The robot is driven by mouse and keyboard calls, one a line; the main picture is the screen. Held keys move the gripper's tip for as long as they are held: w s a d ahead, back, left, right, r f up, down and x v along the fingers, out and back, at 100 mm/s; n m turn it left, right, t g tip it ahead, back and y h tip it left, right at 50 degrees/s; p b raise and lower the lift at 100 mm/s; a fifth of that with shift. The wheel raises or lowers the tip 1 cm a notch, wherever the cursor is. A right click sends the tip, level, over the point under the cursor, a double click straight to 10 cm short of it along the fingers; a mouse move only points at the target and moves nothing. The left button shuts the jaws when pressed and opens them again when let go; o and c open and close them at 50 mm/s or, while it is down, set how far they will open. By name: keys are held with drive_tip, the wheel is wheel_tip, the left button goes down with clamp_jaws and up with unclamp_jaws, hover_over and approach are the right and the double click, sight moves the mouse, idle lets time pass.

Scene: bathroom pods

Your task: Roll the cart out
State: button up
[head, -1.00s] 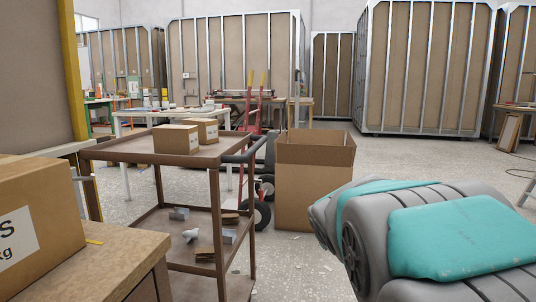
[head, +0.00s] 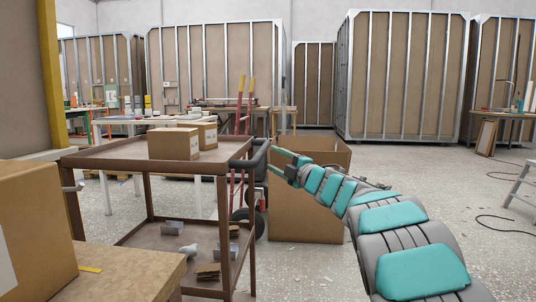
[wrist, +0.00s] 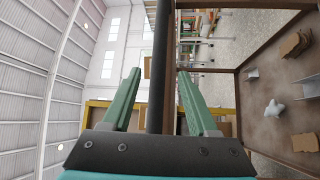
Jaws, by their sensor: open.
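The brown cart (head: 108,152) stands left of centre in the head view, with two cardboard boxes (head: 174,143) on its top shelf. Its dark handle bar (head: 250,158) is on its right end. My gripper (head: 279,161) is at the handle's right side, fingers pointing toward it. In the wrist view the green fingers (wrist: 158,75) are spread, with the handle bar (wrist: 160,62) lined up between them and a gap on each side. I cannot tell how deep the bar sits. The cart's lower shelf (wrist: 262,112) holds several small loose pieces.
An open cardboard box (head: 305,215) stands just right of the cart, behind my arm. A red hand truck (head: 239,130) is behind the cart. A wooden-topped bench (head: 125,268) with a large box (head: 38,225) is close at the front left. The floor at right is mostly clear.

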sight(264, 153)
drive_tip(key=x, duration=0.6)
drive_tip(key=shift+p, duration=0.4)
drive_tip(key=shift+w+a, duration=0.3)
drive_tip(key=shift+w, duration=0.15)
clamp_jaws()
idle(0.8)
